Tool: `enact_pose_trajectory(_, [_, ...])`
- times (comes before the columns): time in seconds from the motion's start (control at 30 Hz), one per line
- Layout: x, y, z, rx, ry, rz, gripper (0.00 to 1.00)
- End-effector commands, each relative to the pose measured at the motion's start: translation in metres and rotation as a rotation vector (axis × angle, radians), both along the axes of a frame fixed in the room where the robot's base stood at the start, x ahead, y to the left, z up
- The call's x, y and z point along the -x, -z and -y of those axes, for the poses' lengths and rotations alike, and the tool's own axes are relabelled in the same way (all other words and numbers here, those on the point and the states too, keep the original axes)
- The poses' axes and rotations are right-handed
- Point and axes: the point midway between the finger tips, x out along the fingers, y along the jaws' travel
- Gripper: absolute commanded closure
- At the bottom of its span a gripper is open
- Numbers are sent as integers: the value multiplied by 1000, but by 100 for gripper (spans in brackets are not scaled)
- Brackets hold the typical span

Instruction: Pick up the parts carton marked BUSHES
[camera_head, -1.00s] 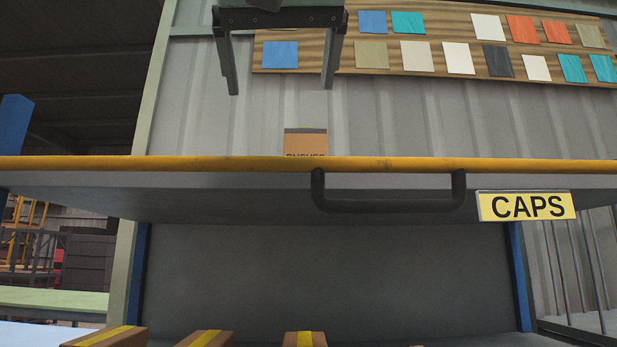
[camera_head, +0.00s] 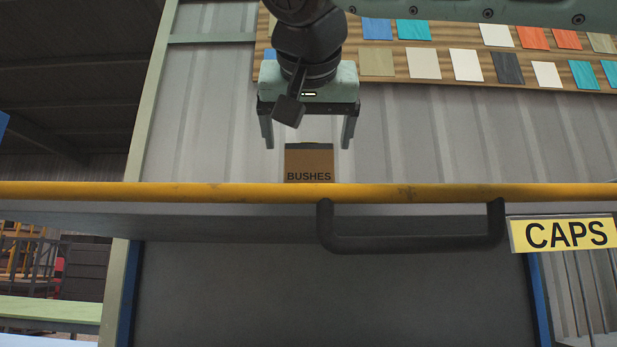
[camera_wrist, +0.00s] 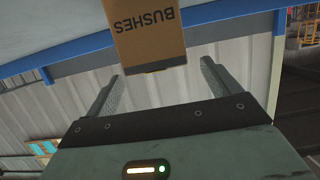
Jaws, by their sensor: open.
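The brown carton marked BUSHES (camera_head: 309,163) stands on top of the shelf, behind its yellow front edge, which hides the carton's lower part in the head view. My gripper (camera_head: 307,146) is open and empty, with one finger to each side of the carton's top as seen in the head view. In the wrist view the carton (camera_wrist: 148,32) appears upside down, just beyond the tips of my open gripper (camera_wrist: 160,80). The fingers do not appear to touch it.
The shelf's yellow front edge (camera_head: 420,192) runs across the view, with a dark handle (camera_head: 412,245) and a yellow CAPS label (camera_head: 565,235) below it. A wooden board with coloured cards (camera_head: 465,65) hangs on the corrugated wall behind. The shelf top beside the carton appears clear.

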Motion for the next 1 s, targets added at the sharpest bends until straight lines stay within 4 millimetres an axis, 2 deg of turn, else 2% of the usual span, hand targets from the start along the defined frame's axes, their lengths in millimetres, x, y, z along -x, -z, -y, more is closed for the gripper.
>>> enact_pose_trajectory(0.17, [-10, 2, 1, 1, 1, -1, 11])
enact_pose_trajectory(0.5, [-49, 16, 4, 1, 1, -1, 11])
enact_pose_trajectory(0.77, [-53, 20, 4, -1, 0, -1, 11])
enact_pose_trajectory(0.8, [-53, 20, 4, -1, 0, -1, 14])
enact_pose_trajectory(1.0, [-53, 20, 4, 0, 0, -1, 68])
